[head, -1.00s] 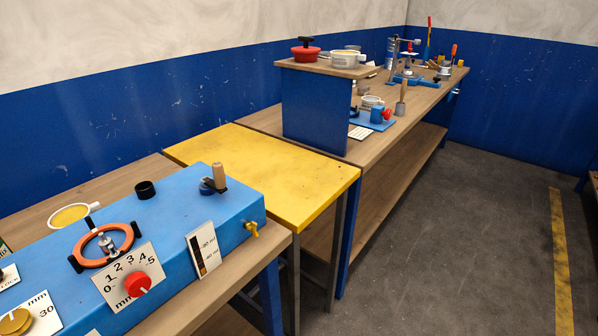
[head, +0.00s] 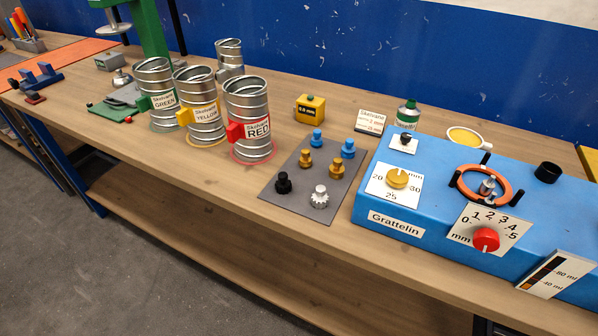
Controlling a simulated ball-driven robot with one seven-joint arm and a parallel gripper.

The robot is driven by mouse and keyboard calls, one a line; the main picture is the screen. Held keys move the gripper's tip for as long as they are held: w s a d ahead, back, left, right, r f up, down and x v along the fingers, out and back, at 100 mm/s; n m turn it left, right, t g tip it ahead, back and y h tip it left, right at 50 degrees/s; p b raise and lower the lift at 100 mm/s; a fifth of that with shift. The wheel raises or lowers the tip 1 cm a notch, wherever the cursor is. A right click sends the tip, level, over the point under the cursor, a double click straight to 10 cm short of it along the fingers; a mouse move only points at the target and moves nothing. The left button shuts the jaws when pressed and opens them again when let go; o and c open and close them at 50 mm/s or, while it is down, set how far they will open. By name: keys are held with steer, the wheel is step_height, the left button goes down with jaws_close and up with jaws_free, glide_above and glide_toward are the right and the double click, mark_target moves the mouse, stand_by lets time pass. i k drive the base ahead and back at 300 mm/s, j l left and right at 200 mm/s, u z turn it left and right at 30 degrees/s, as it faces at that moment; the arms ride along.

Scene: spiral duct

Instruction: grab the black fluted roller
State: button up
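A small black roller (head: 283,182) stands at the left front of a grey mat (head: 268,195) on the wooden bench. Its fluting is too small to make out clearly. A silver fluted roller (head: 319,197) stands to its right on the same mat. Two brass-coloured rollers (head: 305,160) and two blue rollers (head: 317,139) stand behind them. My gripper is not in view.
A blue machine (head: 440,215) with dials stands right of the mat. Spiral metal ducts (head: 249,115) labelled green, yellow and red stand to its left. A yellow block (head: 310,107) sits behind. The bench front left of the mat (head: 170,165) is clear.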

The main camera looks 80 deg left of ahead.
mark_target(283, 186)
steer(key=u, duration=1.8)
